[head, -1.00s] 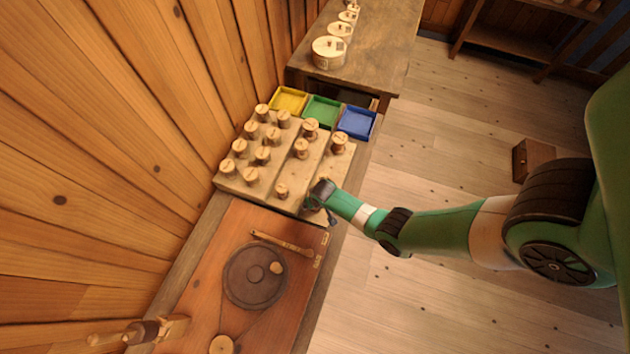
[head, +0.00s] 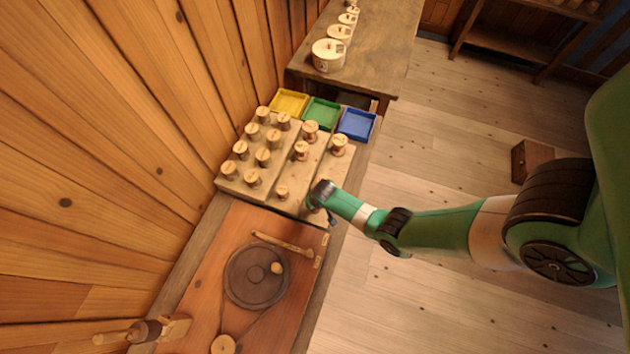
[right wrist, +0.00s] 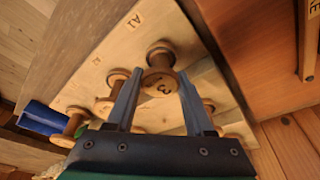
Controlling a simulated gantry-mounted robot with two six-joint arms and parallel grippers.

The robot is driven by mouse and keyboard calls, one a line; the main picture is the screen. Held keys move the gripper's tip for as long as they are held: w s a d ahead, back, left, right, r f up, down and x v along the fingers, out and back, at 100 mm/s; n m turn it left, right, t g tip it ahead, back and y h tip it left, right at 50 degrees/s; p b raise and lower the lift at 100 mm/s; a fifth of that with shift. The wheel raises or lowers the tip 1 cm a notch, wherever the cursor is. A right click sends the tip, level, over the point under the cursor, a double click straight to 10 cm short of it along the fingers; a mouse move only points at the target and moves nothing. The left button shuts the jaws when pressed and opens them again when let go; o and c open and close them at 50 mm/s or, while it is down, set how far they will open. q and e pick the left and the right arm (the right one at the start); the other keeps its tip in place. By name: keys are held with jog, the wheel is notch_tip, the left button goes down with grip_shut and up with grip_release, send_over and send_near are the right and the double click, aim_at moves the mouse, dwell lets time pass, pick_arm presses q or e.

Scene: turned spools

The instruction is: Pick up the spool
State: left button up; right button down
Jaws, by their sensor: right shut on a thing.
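I cannot tell whether the spool is clear of the rack. My left gripper is not in view.
Several other spools stand on the rack, one close by (head: 282,191). Yellow (head: 289,101), green (head: 321,112) and blue (head: 356,124) trays lie behind it. A dark round disc (head: 255,285) and a wooden mallet-like tool (head: 285,244) lie on the near bench.

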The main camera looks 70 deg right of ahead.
jog(key=s+a+r+p, duration=0.9)
jog(key=s+r+p, duration=0.1)
jog(key=p, duration=0.3)
jog(key=shift+a+r, duration=0.35)
jog(key=shift+r, duration=0.5)
